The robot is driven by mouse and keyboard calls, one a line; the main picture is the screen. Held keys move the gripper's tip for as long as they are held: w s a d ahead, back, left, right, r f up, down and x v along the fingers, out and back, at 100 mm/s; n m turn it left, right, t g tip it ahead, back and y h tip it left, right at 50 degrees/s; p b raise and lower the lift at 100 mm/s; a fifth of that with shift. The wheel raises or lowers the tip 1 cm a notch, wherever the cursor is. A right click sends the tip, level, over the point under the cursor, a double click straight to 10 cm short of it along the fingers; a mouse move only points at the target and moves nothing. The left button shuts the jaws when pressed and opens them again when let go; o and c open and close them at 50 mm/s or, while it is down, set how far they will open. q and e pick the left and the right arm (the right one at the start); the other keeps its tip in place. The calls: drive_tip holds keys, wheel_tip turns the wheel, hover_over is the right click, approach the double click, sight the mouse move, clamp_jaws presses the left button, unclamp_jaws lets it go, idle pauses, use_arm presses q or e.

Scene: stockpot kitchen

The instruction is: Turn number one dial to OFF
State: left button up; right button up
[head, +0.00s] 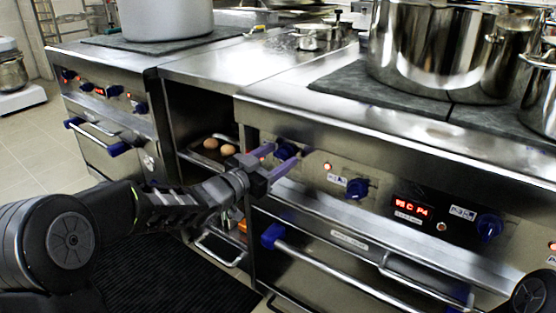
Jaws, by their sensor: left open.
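The front panel of the near stove carries several blue dials. One dial (289,149) is at the panel's left end, a second (357,188) is right of it, and a third (489,227) is right of the red display (411,208). I cannot read the dial numbers or settings. My left gripper (282,155) is open, its purple fingers pointing at the leftmost dial, which shows between the fingertips. I cannot tell whether they touch it. A dark part of my right arm shows at the lower right; its gripper is not in view.
A blue-ended oven handle (340,275) runs below the panel. Large steel pots (440,50) stand on the stove top. An open compartment with eggs (228,150) on a tray is left of my gripper. Another stove (110,115) with blue dials is further left.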

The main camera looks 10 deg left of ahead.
use_arm(q)
drive_tip(key=shift+w+d, duration=0.1)
drive_tip(key=shift+w, duration=0.15)
clamp_jaws()
idle(0.5)
drive_tip(key=shift+r+n, duration=0.1)
drive_tip(key=shift+n, duration=0.2)
